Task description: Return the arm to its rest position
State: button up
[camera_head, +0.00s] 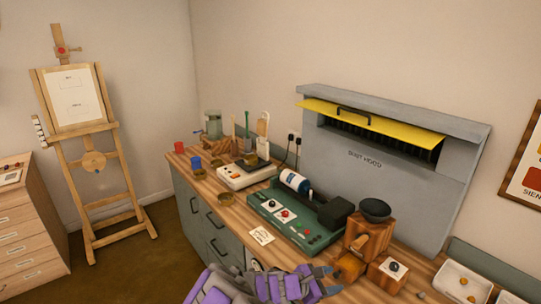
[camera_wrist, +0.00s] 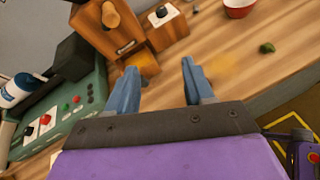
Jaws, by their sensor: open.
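My gripper (camera_wrist: 159,70) is open in the wrist view. Its two blue-grey fingers stand apart, with only bare wooden worktop between them and nothing held. In the head view my gripper (camera_head: 333,281) shows at the bottom, at the end of my purple arm, in front of the wooden grinder (camera_head: 362,240) at the worktop's near edge. In the wrist view the grinder (camera_wrist: 112,32) lies just beyond the left finger. I cannot tell if they touch.
A green machine with a blue-and-white cylinder (camera_head: 295,181) sits left of the grinder. A white scale (camera_head: 246,175) and small cups stand further left. The dust hood (camera_head: 385,165) is behind. A white tray (camera_head: 462,284) is at right. A green lump (camera_wrist: 267,48) lies on the worktop.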

jog(key=s+d+r+m+g+y, duration=0.1)
jog(key=s+d+r+m+g, duration=0.1)
jog(key=s+d+r+m, duration=0.25)
jog(key=s+d+r+m+g+y, duration=0.1)
jog(key=s+d+r+m+g, duration=0.15)
jog(key=s+m, duration=0.4)
jog(key=s+d+r+m+g+y, duration=0.1)
jog(key=s+d+r+m+g, duration=0.25)
jog(key=s, duration=0.45)
jog(key=s+a+r+m+y, duration=0.1)
jog(key=s+a+m+y, duration=0.2)
jog(key=s+a, duration=0.4)
jog(key=s+a+m+y+b, duration=0.1)
jog(key=s+a+m+y, duration=0.2)
jog(key=s+a+y, duration=0.3)
jog(key=s, duration=0.5)
jog(key=shift+s+a+r, duration=0.3)
jog(key=shift+a+r, duration=0.1)
